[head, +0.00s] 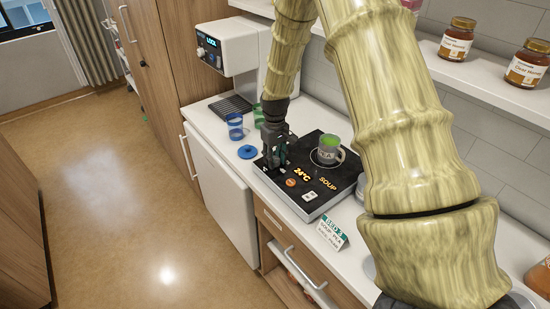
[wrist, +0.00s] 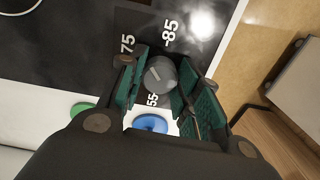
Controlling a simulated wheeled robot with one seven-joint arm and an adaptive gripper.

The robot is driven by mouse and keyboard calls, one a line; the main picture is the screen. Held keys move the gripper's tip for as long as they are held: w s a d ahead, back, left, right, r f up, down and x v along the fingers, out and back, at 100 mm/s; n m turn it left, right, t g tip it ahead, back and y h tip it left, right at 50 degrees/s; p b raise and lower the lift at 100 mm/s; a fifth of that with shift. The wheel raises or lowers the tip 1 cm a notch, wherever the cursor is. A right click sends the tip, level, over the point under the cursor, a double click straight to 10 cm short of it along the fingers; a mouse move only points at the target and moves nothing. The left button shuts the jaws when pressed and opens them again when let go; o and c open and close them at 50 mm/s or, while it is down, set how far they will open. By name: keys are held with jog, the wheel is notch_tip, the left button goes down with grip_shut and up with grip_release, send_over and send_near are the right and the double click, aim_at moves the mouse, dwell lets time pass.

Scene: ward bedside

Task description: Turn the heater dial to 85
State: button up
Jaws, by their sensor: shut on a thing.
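The heater (head: 331,184) is a flat black unit on the white counter, with a glowing 24°C readout and the word SOUP. In the wrist view its dial (wrist: 160,75) is a round dark grey knob with a light line on top; I cannot tell exactly which mark it points to. Marks 55, 75 and 85 (wrist: 171,32) show around it. My gripper (head: 273,158) reaches down at the heater's far left corner, its green-padded fingers shut on the dial from both sides. In the head view the gripper hides the dial.
A blue cup (head: 235,127), a green cup and a blue lid (head: 248,152) are close to my gripper. A BED 3 card (head: 332,233) stands at the front. Jars (head: 457,39) line the shelf above.

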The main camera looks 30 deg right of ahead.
aim_at(275, 158)
jog(key=m, duration=0.4)
jog(key=shift+w+r+m, duration=0.1)
jog(key=shift+m, duration=0.2)
jog(key=shift+d+m, duration=0.1)
jog(key=shift+m, duration=1.7)
jog(key=o, duration=1)
jog(key=shift+o, duration=0.2)
notch_tip(275, 158, up, 12)
